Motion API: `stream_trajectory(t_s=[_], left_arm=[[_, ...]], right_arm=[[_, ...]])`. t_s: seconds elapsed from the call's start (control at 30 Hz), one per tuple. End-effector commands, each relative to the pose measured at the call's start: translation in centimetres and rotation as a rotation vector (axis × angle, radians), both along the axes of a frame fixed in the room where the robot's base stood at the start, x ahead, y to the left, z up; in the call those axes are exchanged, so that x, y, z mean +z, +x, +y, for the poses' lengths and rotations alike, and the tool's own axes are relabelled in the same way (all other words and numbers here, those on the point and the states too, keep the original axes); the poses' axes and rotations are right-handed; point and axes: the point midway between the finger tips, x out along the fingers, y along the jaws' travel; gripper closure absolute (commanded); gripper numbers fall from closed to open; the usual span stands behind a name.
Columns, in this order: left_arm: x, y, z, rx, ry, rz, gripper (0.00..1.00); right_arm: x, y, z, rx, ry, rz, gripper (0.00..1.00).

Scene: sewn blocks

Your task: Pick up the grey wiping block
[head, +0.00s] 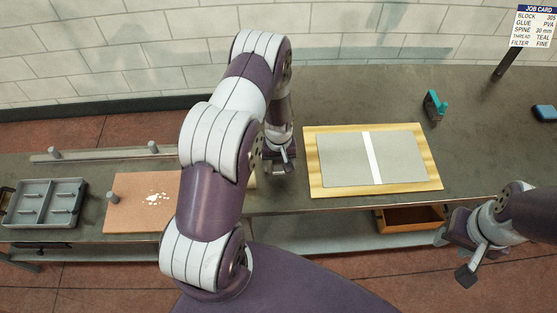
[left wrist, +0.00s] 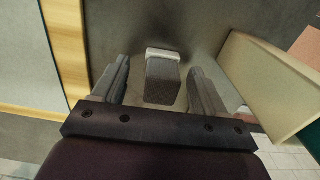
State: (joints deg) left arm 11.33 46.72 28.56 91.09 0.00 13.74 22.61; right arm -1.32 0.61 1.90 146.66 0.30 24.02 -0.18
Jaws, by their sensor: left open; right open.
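The grey wiping block (left wrist: 163,84), a dark grey block with a pale strip along its far end, stands on the dark table in the left wrist view. My left gripper (left wrist: 158,72) is open, with one finger on each side of the block and a visible gap on both sides. In the head view my left gripper (head: 281,160) is low over the table, just left of the yellow board; I cannot make out the block there behind my arm. My right gripper (head: 458,254) is open and empty in front of the table's edge at the lower right.
The yellow board (head: 436,180) carries grey cover panels and a white strip. A cream panel (left wrist: 262,85) stands close right of the block. A teal tool (head: 433,106) and a blue item (head: 544,113) lie farther back. A compartment tray (head: 44,190) and pinkish board (head: 125,221) are left.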

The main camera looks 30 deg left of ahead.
Motion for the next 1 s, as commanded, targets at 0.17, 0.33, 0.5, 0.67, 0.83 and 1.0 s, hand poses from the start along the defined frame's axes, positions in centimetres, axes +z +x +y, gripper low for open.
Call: stream_trajectory(t_s=[0.17,0.33,0.5,0.67,0.83,1.0], left_arm=[[-1.5,0.0,0.0,0.0,0.0,-0.002,0.28],[-1.5,0.1,0.0,0.0,0.0,-0.002,0.31],[-1.5,0.1,0.0,0.0,0.0,-0.002,0.86],[-1.5,0.1,0.0,-0.001,0.0,-0.002,0.89],[-1.3,0.1,0.0,-0.001,0.001,-0.003,0.89],[0.1,0.2,0.0,-0.001,0.001,-0.005,0.89]], right_arm=[[0.4,0.0,0.0,0.0,0.0,0.001,0.57],[0.4,0.0,0.0,0.0,0.0,0.001,0.57],[0.4,0.0,0.0,0.0,0.0,0.001,0.57],[0.4,0.0,0.0,0.0,0.0,0.001,0.57],[0.3,0.0,0.0,0.0,0.0,0.001,0.57],[-0.5,0.0,0.0,0.0,0.0,0.001,0.57]])
